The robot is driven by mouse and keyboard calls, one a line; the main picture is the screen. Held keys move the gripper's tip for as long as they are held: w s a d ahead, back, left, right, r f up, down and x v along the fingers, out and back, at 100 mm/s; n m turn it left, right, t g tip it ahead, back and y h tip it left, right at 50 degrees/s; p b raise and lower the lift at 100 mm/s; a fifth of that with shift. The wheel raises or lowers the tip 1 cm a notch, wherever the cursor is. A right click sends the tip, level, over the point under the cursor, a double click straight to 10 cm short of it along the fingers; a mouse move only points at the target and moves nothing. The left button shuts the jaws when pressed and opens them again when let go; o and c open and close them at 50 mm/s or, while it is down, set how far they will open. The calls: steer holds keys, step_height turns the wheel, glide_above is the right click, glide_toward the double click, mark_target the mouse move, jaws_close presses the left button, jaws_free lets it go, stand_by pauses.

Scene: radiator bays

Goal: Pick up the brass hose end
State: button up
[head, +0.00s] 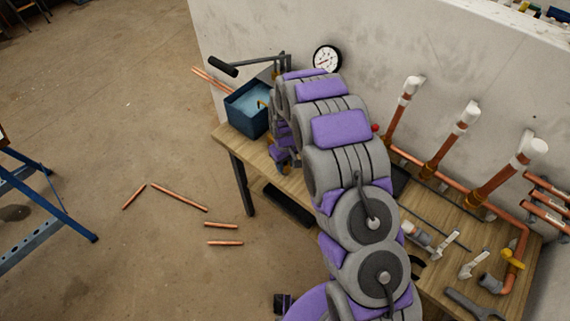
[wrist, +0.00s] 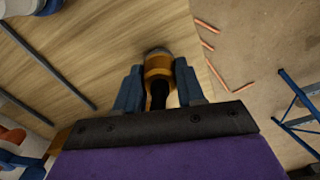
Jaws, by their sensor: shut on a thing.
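The brass hose end (wrist: 158,66) shows in the middle of the wrist view, a short gold-coloured fitting with a greyish end and a dark hose running back from it towards my wrist. My gripper (wrist: 159,72) is shut on it, with one blue-grey finger on each side. Wooden bench top lies behind the fitting; I cannot tell whether it touches the wood. In the head view my arm hides most of the gripper and the hose end.
The wooden bench (head: 233,138) stands along a pale wall. A blue bin (head: 246,110) is at its far end, and a round gauge (head: 327,59) is near the wall. Copper pipes with white caps (head: 468,113) rise at the right. Loose copper pieces (head: 180,197) lie on the floor.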

steer(key=shift+a+r, duration=0.15)
steer(key=shift+r, duration=0.45)
step_height(320, 180, up, 2)
steer(key=shift+r+p, duration=0.15)
steer(key=shift+p, duration=0.3)
steer(key=s+a+r+p, duration=0.2)
steer(key=s+a, duration=0.9)
steer(key=s, duration=0.1)
steer(key=shift+w+d+r+p, duration=0.15)
steer(key=shift+r+p, duration=0.4)
steer(key=shift+r, duration=1.7)
